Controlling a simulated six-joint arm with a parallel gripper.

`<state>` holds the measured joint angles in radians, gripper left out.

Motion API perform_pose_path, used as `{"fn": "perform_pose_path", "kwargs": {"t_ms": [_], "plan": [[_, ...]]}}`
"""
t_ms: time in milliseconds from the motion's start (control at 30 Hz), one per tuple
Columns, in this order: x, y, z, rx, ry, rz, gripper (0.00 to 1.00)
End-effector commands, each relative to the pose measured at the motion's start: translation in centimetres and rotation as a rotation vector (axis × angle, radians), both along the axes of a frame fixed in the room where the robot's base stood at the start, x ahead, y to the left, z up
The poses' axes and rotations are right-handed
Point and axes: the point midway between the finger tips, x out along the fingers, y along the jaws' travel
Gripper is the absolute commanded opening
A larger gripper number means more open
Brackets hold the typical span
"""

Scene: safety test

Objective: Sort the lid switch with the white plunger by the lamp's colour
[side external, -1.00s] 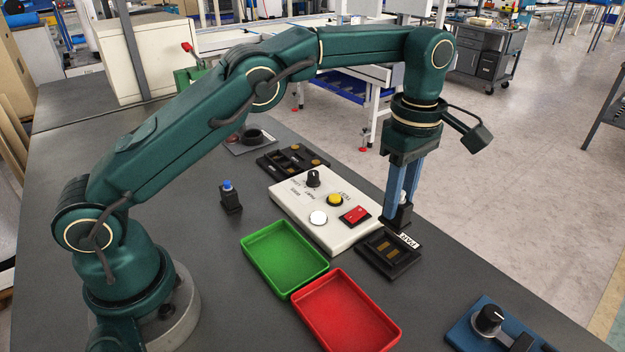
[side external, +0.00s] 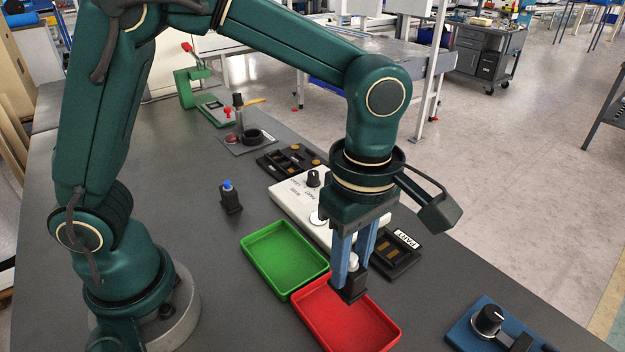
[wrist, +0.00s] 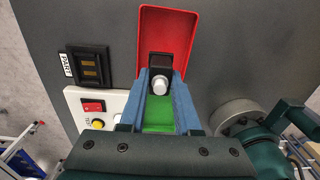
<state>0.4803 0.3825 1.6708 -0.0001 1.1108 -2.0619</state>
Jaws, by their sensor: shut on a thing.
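The lid switch with the white plunger (side external: 350,290) is a small black block. My gripper (side external: 351,272) is shut on it and holds it upright over the back end of the red tray (side external: 390,346); I cannot tell its exact height. In the wrist view the switch (wrist: 160,67) sits between the fingertips, with the red tray (wrist: 189,30) behind it. The green tray (side external: 251,238) is to the left of the red one and looks empty. The white test box (side external: 290,205) has a pale round dome (side external: 317,218), perhaps the lamp; my gripper hides part of the box.
A black test socket (side external: 400,262) with a label stands empty right of the box. A black parts holder (side external: 285,160) lies behind, and a blue knob unit (side external: 488,325) at front right.

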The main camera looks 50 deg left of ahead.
Motion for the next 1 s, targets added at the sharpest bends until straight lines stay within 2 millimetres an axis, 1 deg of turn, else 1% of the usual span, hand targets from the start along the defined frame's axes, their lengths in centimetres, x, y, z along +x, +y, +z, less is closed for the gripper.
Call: {"fn": "perform_pose_path", "kwargs": {"t_ms": [67, 167, 233, 367, 700, 833, 1000], "plan": [[-0.7, -0.2, 0.5, -0.003, -0.007, -0.020, 0.00], [-0.8, -0.6, 0.8, -0.010, -0.020, -0.033, 0.00], [-0.9, -0.7, 0.6, -0.012, -0.021, -0.037, 0.00], [-0.9, -0.6, -0.2, -0.010, -0.018, -0.036, 0.00], [-0.9, -0.6, -3.3, -0.010, -0.017, -0.036, 0.00], [-0.9, -0.6, -4.0, -0.010, -0.018, -0.036, 0.00], [-0.8, -0.6, -4.5, -0.010, -0.020, -0.036, 0.00]]}}
